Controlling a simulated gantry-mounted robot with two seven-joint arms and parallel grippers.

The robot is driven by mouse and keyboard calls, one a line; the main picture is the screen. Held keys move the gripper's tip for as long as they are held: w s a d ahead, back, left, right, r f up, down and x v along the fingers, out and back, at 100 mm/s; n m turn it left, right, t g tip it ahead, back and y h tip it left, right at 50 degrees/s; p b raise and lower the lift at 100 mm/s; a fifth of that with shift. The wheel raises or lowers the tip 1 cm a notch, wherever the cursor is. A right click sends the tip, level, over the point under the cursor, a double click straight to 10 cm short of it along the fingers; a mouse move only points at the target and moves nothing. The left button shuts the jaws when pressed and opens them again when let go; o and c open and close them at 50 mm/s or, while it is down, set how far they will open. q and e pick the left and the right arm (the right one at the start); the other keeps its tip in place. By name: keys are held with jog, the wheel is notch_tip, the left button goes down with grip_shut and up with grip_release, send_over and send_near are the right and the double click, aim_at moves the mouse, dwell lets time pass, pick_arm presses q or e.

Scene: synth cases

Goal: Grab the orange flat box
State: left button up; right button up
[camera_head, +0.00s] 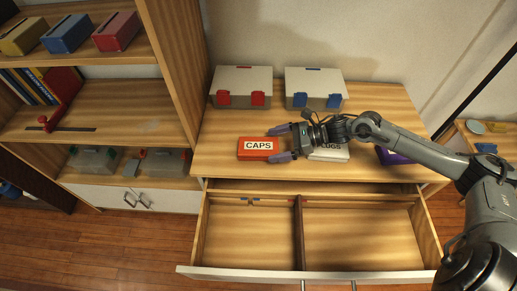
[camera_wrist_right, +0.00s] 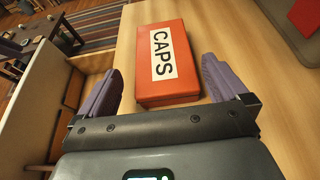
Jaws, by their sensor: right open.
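The orange flat box (camera_head: 258,155), labelled CAPS, lies flat on the wooden dresser top near its front edge. It also shows in the right wrist view (camera_wrist_right: 163,85), just beyond and partly between the fingers. My right gripper (camera_head: 279,143) is open at the right end of the box, with one finger toward the back and one toward the front. In the right wrist view the fingers (camera_wrist_right: 160,85) stand apart on either side of the box's near end, with gaps to it. My left gripper is not in view.
A white box (camera_head: 330,155) lies under my right wrist, and a purple box (camera_head: 393,156) further right. Two grey cases, with red latches (camera_head: 240,82) and blue latches (camera_head: 314,84), stand behind. The drawer (camera_head: 248,233) below is open and looks nearly empty. A shelf (camera_head: 120,107) stands left.

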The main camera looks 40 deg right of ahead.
aim_at(268, 146)
jog(key=shift+f+b+x, duration=0.15)
jog(key=shift+b+x, duration=0.2)
jog(key=shift+x, duration=0.95)
jog(key=shift+f+b+x, duration=0.15)
jog(key=shift+b+x, duration=0.15)
jog(key=shift+x, duration=1)
jog(key=shift+d, duration=0.2)
jog(key=c, duration=1)
jog(key=shift+o, duration=0.2)
jog(key=shift+r, duration=0.1)
